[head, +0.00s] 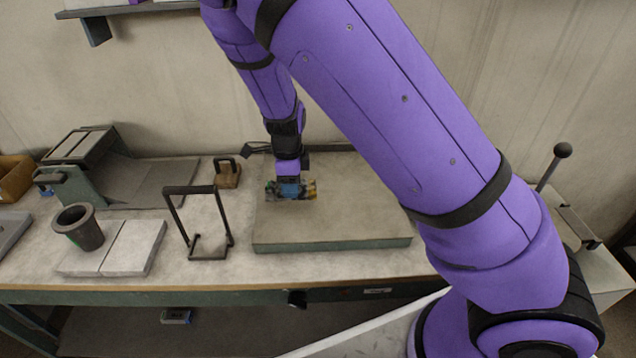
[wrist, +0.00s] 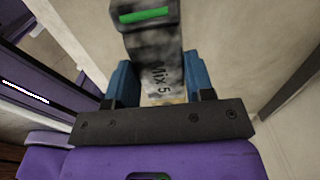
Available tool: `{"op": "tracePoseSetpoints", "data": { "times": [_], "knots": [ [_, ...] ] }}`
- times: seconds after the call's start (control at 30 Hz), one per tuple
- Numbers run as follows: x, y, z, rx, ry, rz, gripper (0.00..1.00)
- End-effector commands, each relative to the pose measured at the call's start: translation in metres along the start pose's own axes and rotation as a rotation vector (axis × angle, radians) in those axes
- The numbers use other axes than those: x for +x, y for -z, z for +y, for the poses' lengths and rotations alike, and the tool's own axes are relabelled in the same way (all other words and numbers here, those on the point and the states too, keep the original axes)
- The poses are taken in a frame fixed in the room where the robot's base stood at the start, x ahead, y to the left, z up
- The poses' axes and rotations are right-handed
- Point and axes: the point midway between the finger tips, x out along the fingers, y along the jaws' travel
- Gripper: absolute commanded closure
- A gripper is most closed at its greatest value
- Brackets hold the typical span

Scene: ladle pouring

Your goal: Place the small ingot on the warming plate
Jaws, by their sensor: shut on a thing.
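The small ingot (wrist: 152,42) is a grey, mottled block with a green stripe and the marking "Mix 5" in the wrist view. My gripper (wrist: 159,78) is shut on it, with a blue finger on each side. In the head view my gripper (head: 290,189) is over the back left part of a wide, flat slab with a green edge, which looks like the warming plate (head: 345,228). Parts of the ingot (head: 310,187) show beside the blue fingers there. I cannot tell whether the ingot touches the plate.
A black wire stand (head: 228,225) is left of the plate. A dark cup (head: 80,230) stands on pale blocks (head: 132,246) farther left. A small brown handled block (head: 227,175) sits near the plate's back left corner. The plate's front part is bare.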

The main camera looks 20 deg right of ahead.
Motion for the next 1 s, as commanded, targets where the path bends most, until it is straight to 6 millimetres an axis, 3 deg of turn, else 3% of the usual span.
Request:
{"op": "tracePoseSetpoints", "data": {
  "times": [0.2, 0.6, 0.8, 1.0],
  "knots": [
    [0.004, 0.039, -0.026, 0.004, 0.0, 0.0, 0.92],
    [0.008, 0.071, -0.047, 0.002, 0.001, 0.001, 0.92],
    [0.037, 0.068, -0.045, -0.002, 0.0, 0.0, 0.92],
    [0.043, 0.067, -0.046, -0.001, 0.002, -0.001, 0.92]
  ]
}}
